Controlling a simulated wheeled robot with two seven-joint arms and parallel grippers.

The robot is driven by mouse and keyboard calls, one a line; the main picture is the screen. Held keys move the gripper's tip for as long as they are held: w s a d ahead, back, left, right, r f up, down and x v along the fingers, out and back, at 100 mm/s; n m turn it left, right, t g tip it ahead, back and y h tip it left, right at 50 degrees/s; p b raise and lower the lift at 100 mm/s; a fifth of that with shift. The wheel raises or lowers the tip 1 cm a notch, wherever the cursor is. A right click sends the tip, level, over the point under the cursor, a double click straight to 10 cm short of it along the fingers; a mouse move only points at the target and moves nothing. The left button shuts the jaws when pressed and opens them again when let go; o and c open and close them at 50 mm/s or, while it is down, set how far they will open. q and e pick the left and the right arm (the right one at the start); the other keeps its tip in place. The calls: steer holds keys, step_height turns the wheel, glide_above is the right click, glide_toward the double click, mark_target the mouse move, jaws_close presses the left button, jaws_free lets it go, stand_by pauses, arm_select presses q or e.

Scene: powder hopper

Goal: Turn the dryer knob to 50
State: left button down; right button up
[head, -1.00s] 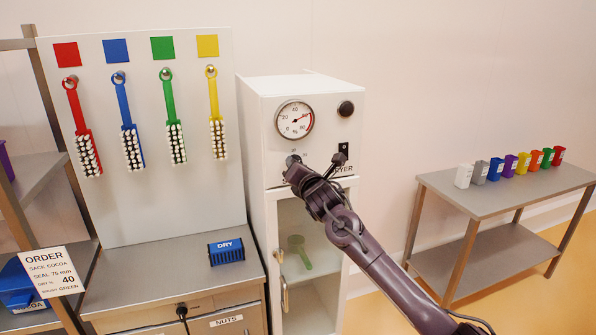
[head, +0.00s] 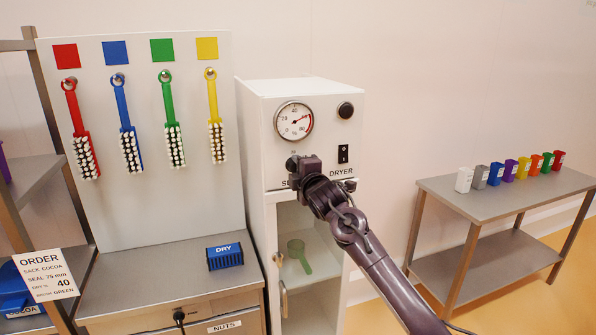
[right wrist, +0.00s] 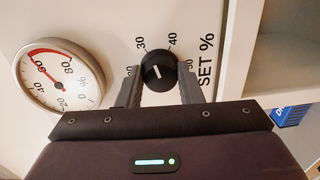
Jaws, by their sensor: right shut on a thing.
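The dryer (head: 262,150) is a white cabinet with a black set knob (right wrist: 158,72) on its front. In the right wrist view the knob has a short white mark, and 30, 40 and 50 are printed around it beside "SET %". I cannot tell exactly which number the mark points to. My right gripper (right wrist: 160,88) has one finger on each side of the knob and is shut on it. In the head view my right gripper (head: 300,170) covers much of the panel around the knob. My left gripper is not in view.
A green scoop (head: 299,254) is inside. An order card (head: 46,275) reads "DRY % 40". Brushes hang at left; a side table (head: 450,195) stands right.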

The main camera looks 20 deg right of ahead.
steer(key=shift+f+m+y+p, duration=0.1)
steer(key=shift+m+y+p, duration=0.1)
steer(key=shift+m, duration=4.8)
steer(key=shift+f+m+y+p, duration=0.1)
steer(key=shift+m+y+p, duration=0.1)
steer(key=shift+m, duration=4.8)
steer(key=o, duration=1)
